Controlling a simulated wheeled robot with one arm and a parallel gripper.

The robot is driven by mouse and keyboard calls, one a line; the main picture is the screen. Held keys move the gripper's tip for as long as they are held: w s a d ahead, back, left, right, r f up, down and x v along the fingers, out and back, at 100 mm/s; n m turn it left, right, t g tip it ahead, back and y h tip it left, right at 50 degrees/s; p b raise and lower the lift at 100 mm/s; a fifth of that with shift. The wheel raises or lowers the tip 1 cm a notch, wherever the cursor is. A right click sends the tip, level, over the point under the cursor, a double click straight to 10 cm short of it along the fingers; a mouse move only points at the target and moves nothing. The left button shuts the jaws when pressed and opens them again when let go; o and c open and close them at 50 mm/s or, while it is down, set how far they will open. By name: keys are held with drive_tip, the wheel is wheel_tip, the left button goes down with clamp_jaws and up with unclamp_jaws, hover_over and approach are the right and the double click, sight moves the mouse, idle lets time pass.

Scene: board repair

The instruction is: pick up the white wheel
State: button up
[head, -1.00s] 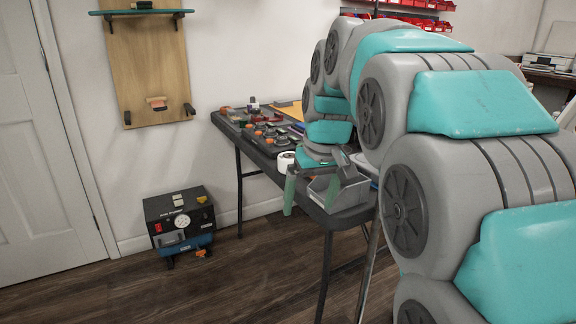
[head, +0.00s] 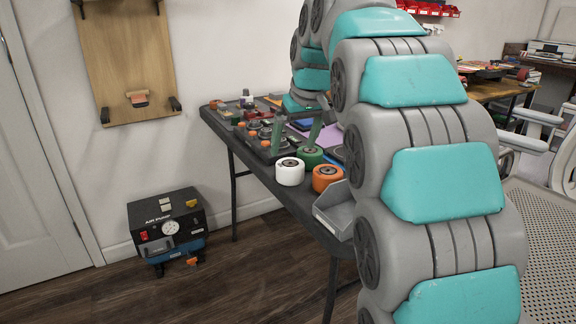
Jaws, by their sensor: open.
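The white wheel (head: 290,172) sits on the dark table near its left front edge. A green wheel (head: 311,156) is just behind it to the right, and an orange wheel (head: 327,178) is to its right. My gripper (head: 295,145) is open, its two green fingers pointing down and spread apart. In the picture it is just above and behind the white wheel, with nothing seen between the fingers. I cannot tell whether the right finger touches the green wheel.
A grey tray (head: 336,212) stands at the table's near end, right of the wheels. Several trucks and tools crowd the table (head: 268,181) behind the white wheel. A black air pump (head: 168,229) is on the floor to the left. My arm hides the table's right part.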

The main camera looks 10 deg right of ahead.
sight(290, 163)
drive_tip(key=x, duration=0.7)
drive_tip(key=shift+d+f+p, duration=0.1)
drive_tip(key=shift+f+p, duration=0.1)
drive_tip(key=shift+p, duration=0.2)
drive_tip(key=c, duration=1.3)
drive_tip(key=shift+r, duration=0.15)
